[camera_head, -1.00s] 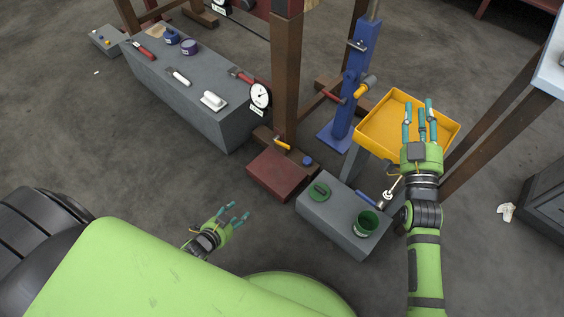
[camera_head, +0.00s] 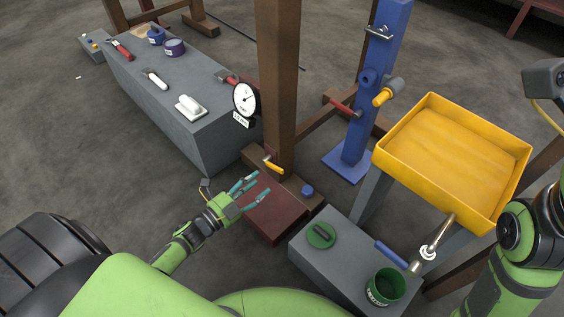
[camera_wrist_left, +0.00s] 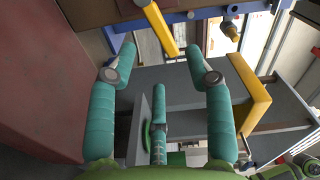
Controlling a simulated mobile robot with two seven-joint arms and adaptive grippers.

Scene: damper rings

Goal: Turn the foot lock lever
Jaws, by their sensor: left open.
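The foot lock lever (camera_head: 273,165) is a small yellow handle low on the brown post (camera_head: 277,80), just above its foot. In the left wrist view the yellow lever (camera_wrist_left: 160,28) lies ahead of the fingertips, between the two outer fingers in the picture. My left gripper (camera_head: 257,188) is open and empty, its teal fingers just left of and below the lever in the head view. I see no contact with the lever. My right arm (camera_head: 520,250) shows at the right edge; its fingers are out of view.
A dark red block (camera_head: 277,212) lies under the left fingers. A grey block (camera_head: 340,262) holds a green lid (camera_head: 321,235) and a green can (camera_head: 386,287). A blue stand (camera_head: 375,100) and a yellow tray (camera_head: 455,150) stand to the right. A grey bench (camera_head: 180,100) with tools stands left.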

